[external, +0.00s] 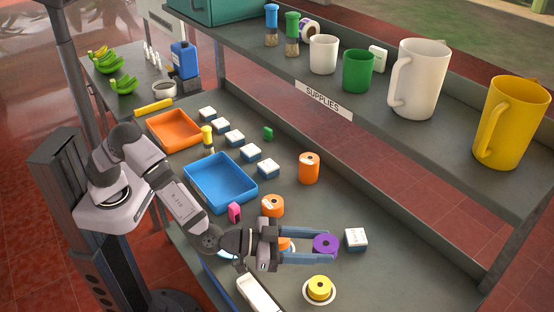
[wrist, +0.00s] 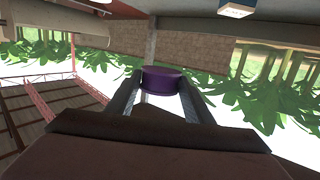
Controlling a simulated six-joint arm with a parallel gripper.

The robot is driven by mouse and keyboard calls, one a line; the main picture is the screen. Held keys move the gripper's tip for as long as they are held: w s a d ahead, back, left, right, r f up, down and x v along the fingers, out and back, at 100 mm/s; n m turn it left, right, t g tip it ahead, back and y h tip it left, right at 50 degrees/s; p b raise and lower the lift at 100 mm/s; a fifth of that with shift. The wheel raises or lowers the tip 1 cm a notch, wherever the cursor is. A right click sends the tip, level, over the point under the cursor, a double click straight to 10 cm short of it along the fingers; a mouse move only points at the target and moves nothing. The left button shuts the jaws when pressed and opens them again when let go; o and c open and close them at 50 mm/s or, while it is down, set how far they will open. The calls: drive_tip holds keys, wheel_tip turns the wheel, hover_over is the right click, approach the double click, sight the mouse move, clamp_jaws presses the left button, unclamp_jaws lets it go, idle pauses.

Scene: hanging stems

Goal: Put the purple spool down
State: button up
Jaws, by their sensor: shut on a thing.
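The purple spool (external: 325,244) is between the fingertips of my gripper (external: 328,246), near the front right of the grey table in the external view. My gripper is shut on it. In the wrist view the purple spool (wrist: 167,80) shows between the two finger ends of my gripper (wrist: 165,90). In the external view the spool looks held above the table, but its height is hard to tell. Its underside is hidden.
A white box (external: 356,239) is just right of the spool. A yellow spool (external: 319,288) on a white saucer is in front. An orange spool (external: 273,206) and blue tray (external: 220,182) lie further left. The shelf (external: 420,135) with mugs overhangs behind. Bare table lies right of the tall orange spool (external: 309,167).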

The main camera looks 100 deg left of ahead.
idle(0.4)
drive_tip(key=b, duration=0.5)
hover_over(312, 284)
wheel_tip(312, 284, down, 4)
drive_tip(key=f, duration=0.1)
drive_tip(key=shift+w+r+p, duration=0.1)
drive_tip(key=shift+r+p, duration=0.2)
drive_tip(key=shift+f+p, duration=0.8)
drive_tip(key=shift+f, duration=4)
drive_tip(key=shift+f, duration=0.25)
drive_tip(key=o, duration=1.1)
drive_tip(key=shift+c, duration=0.2)
